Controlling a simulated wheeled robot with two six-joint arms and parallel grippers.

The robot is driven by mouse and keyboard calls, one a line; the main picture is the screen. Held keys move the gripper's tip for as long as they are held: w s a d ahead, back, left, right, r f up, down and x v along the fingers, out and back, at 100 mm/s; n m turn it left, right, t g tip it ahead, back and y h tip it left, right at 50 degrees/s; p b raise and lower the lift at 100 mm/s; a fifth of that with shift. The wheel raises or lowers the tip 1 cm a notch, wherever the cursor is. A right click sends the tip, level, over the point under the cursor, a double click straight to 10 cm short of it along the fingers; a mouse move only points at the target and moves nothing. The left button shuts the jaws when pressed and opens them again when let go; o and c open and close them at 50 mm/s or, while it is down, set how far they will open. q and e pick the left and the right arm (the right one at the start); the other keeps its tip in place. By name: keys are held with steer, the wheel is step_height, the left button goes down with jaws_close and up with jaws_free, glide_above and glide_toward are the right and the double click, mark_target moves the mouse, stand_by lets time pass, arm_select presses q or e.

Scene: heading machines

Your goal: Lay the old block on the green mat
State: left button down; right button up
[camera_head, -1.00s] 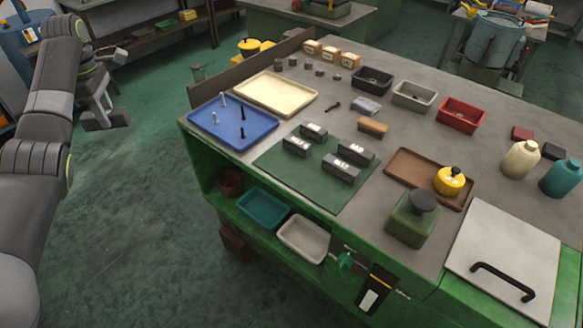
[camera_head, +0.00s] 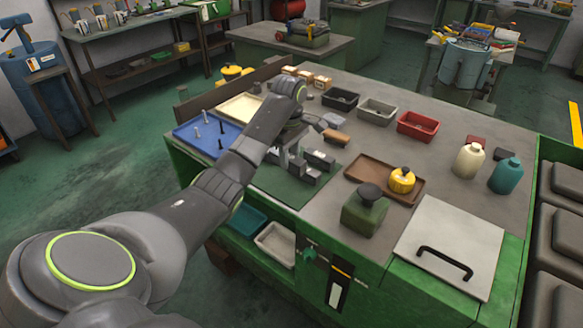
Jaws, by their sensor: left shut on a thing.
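The green mat (camera_head: 284,187) lies on the near left part of the workbench, partly covered by my left arm. Dark grey blocks with pale labels lie on it; one (camera_head: 320,159) and another (camera_head: 305,171) show at its right side. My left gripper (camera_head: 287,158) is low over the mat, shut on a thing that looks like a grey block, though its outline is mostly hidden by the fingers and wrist. I cannot tell whether that thing touches the mat. My right gripper is not in view.
A blue tray (camera_head: 186,137) with pins lies left of the mat. A brown brush (camera_head: 336,136) lies behind. Bare bench shows around (camera_head: 370,143).

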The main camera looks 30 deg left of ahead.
arm_select(q)
step_height(320, 180, down, 6)
steer(key=shift+a+r, duration=0.15)
step_height(320, 180, down, 4)
steer(key=shift+r+p, duration=0.2)
steer(key=shift+p, duration=0.4)
steer(key=shift+f, duration=0.35)
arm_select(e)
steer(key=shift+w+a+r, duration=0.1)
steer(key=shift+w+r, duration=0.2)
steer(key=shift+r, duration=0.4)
arm_select(q)
steer(key=c, duration=1)
jaws_free()
steer(key=shift+f, duration=0.1)
steer(key=shift+c, duration=0.2)
